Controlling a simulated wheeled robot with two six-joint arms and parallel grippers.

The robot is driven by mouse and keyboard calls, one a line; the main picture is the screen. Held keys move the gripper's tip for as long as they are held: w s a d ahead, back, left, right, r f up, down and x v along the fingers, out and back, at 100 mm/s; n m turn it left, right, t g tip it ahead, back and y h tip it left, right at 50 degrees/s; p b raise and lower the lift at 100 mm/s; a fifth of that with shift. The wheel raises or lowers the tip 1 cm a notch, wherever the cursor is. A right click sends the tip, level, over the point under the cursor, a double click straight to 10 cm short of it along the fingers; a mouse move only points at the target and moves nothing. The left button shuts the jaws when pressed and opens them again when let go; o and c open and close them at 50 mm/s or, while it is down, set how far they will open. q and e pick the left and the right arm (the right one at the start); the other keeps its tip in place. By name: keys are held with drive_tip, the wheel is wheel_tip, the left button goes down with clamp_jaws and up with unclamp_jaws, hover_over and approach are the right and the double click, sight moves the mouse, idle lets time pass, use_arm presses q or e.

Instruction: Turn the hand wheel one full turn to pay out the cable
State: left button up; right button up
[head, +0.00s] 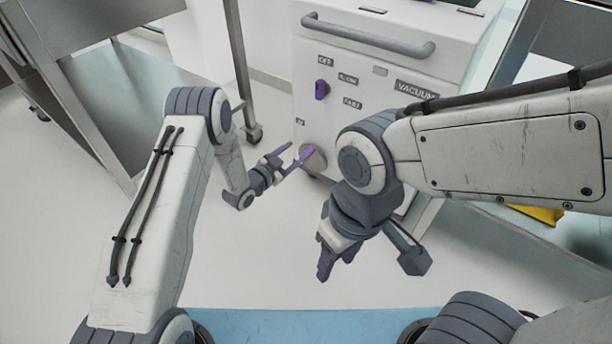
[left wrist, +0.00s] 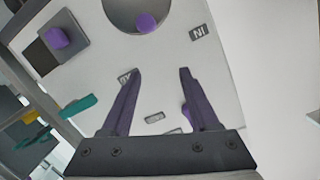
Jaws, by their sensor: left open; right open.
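The hand wheel (head: 318,163) is a grey disc low on the front of a white cabinet (head: 345,80). In the left wrist view the hand wheel (left wrist: 120,12) is cut off by the top edge, and its purple knob (left wrist: 147,23) shows. An "IN" label (left wrist: 198,33) is beside it. My left gripper (head: 299,148) is open, with its fingers pointing toward the cabinet near the wheel. In the left wrist view the gap between its fingers (left wrist: 160,72) is empty. My right gripper (head: 334,270) is lower and nearer, pointing down over the floor, holding nothing visible. No cable can be made out.
The cabinet has a purple selector knob (head: 321,89), a "VACUUM" label (head: 416,90) and a grey bar handle (head: 368,36). A metal table (head: 70,40) stands at the left. A yellow object (head: 545,215) is at the right. The floor between is clear; a blue strip (head: 310,322) runs along the front.

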use_arm(q)
wheel_tip(320, 180, down, 7)
drive_tip(key=s+a+t+h+b, duration=0.1)
drive_tip(key=a+b, duration=0.1)
drive_tip(key=b, duration=0.7)
hover_over(311, 160)
drive_tip(key=v, duration=0.5)
drive_tip(key=shift+w+d+f, duration=0.15)
drive_tip(key=shift+d+f, duration=0.05)
drive_tip(key=shift+f, duration=0.1)
drive_tip(key=shift+w+d+r, duration=0.15)
drive_tip(key=shift+w+d, duration=0.2)
drive_tip(key=shift+w, duration=0.15)
use_arm(e)
wheel_tip(311, 160, down, 11)
use_arm(q)
clamp_jaws()
